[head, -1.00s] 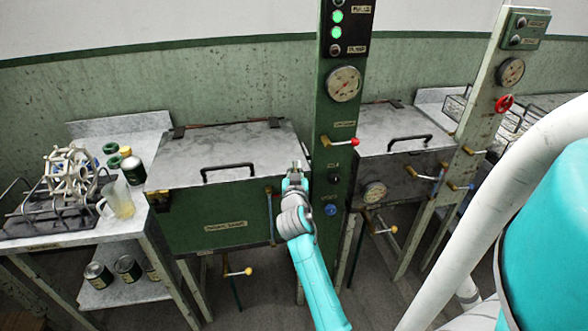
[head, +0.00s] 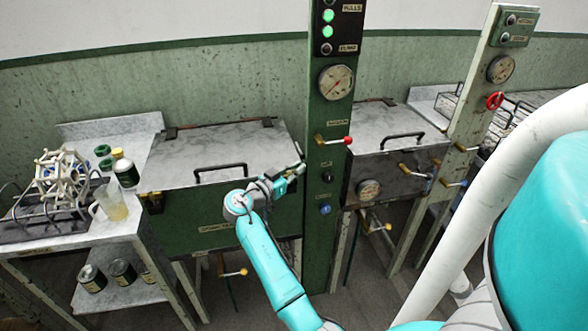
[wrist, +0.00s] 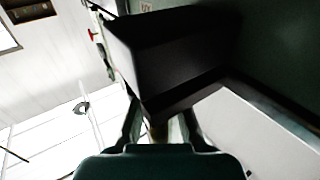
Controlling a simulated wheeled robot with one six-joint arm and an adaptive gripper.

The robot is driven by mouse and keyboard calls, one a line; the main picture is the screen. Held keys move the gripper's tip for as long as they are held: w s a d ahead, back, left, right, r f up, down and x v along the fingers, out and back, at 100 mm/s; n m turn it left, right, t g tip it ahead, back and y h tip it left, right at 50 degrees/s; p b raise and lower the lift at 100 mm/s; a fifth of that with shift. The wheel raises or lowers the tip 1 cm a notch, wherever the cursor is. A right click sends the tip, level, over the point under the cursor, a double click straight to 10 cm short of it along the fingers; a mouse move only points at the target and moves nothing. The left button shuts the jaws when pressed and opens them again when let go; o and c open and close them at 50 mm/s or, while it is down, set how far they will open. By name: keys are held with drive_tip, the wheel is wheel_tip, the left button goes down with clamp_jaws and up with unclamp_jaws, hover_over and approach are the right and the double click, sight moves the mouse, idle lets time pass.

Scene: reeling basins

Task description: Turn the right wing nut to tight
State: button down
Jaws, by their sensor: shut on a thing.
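The green-fronted basin (head: 180,232) with a grey marbled lid (head: 205,150) stands left of a green post in the head view. A brass wing nut (head: 153,203) sits at its front left corner, away from my gripper. My gripper (head: 297,172) is at the basin's front right corner, beside the post, and hides the right wing nut in the head view. In the wrist view my gripper (wrist: 158,136) is shut on a small brassy piece, the right wing nut (wrist: 158,130), of which only a bit shows. Its wing angle cannot be told.
A side table (head: 75,235) at left holds a jug and jars.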

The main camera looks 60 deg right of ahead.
drive_tip(key=m+g+y, duration=0.1)
drive_tip(key=g, duration=0.1)
drive_tip(key=m+g+y, duration=0.1)
drive_tip(key=m+g, duration=0.1)
drive_tip(key=s+m+g+y, duration=0.1)
drive_tip(key=g, duration=0.1)
drive_tip(key=shift+s+a+m+g+y, duration=0.1)
drive_tip(key=shift+a+m+g+y, duration=0.2)
drive_tip(key=shift+m, duration=0.1)
drive_tip(key=shift+f, duration=0.1)
drive_tip(key=c, duration=1.2)
unclamp_jaws()
drive_tip(key=v, duration=1.2)
drive_tip(key=shift+d, duration=0.1)
